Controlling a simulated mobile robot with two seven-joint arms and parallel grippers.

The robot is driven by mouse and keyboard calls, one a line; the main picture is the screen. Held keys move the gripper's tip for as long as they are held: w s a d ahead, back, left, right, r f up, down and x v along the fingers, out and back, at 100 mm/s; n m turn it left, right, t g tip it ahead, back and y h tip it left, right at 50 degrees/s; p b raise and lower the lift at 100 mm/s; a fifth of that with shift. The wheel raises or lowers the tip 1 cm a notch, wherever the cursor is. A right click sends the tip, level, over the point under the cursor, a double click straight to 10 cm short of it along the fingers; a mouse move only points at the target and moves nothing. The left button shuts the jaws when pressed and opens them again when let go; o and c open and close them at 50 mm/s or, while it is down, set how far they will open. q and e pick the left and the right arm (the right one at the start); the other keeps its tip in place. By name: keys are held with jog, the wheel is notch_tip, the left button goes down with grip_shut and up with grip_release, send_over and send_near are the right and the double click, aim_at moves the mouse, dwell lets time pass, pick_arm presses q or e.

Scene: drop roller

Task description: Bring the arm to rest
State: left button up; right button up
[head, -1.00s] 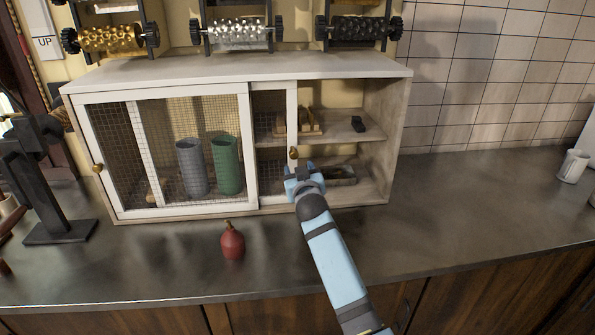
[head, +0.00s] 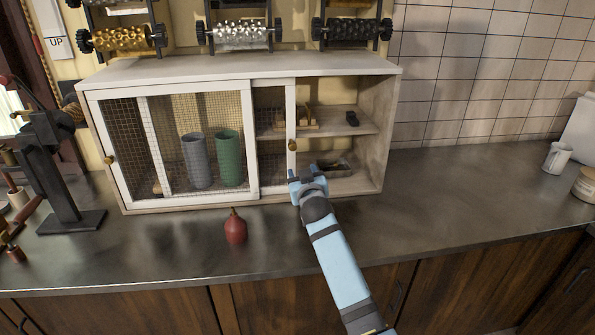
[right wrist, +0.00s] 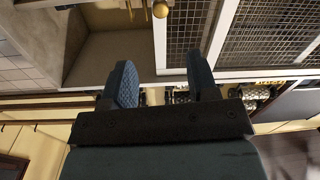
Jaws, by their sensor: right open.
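My right gripper (head: 306,173) is open, in front of the cabinet's lower front edge, a little below and right of the sliding door's round brass knob (head: 292,145). In the right wrist view its two fingers (right wrist: 160,85) stand apart with nothing between them. The knob (right wrist: 160,9) shows beyond the fingertips there, apart from them. The white-framed mesh doors (head: 180,145) cover the cabinet's left and middle. The right part of the cabinet (head: 376,125) is open. My left gripper is not in view.
Behind the mesh stand a grey cylinder (head: 196,160) and a green cylinder (head: 229,158). A tray (head: 335,164) lies in the open part. A red bottle (head: 235,228) stands on the counter (head: 450,205) in front. A black stand (head: 60,180) is left. The counter to the right is mostly clear.

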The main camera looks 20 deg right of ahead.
jog(key=s+a+f+n+g+y+p, duration=0.1)
jog(key=s+a+f+g+y+p, duration=0.15)
jog(key=s+f, duration=0.9)
jog(key=s+a+f+g+y+p, duration=0.1)
jog(key=s+a+f, duration=0.1)
jog(key=s, duration=0.9)
jog(key=s+a+f+n+g+y+p, duration=0.1)
jog(key=s+f, duration=0.3)
jog(key=s, duration=0.7)
jog(key=s+a+f+n+g+y+p, duration=0.1)
jog(key=s+a+f+g+y+p, duration=0.1)
jog(key=s, duration=0.9)
jog(key=shift+a+f+p, duration=0.4)
jog(key=shift+a+f, duration=0.15)
jog(key=shift+f, duration=0.25)
